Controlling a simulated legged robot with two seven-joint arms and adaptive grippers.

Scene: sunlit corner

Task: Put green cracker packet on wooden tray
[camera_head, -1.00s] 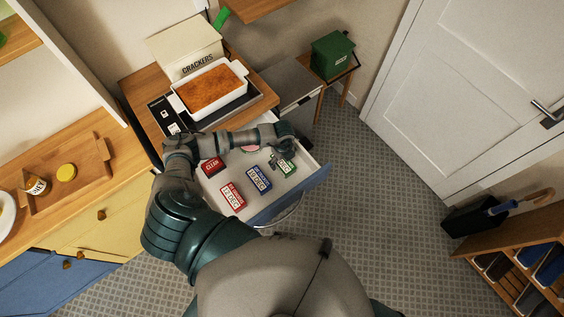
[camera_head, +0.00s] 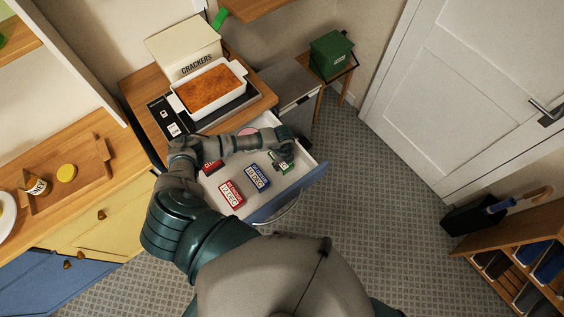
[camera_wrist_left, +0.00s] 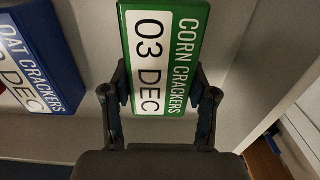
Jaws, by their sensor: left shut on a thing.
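The green cracker packet (camera_wrist_left: 163,45), with a white label reading "CORN CRACKERS 03 DEC", is between the fingers of my left gripper (camera_wrist_left: 161,88), which is shut on it. In the head view the green packet (camera_head: 287,166) is partly hidden by my left gripper (camera_head: 281,159), over the right end of the open drawer. I cannot tell whether it is clear of the drawer floor. My right gripper is not in view.
The open drawer (camera_head: 290,181) also holds a blue packet (camera_head: 259,177), a red packet (camera_head: 231,194) and another red packet (camera_head: 212,168) partly under my arm. A white baking dish (camera_head: 236,73) and a crackers box (camera_head: 184,47) stand on the cabinet above.

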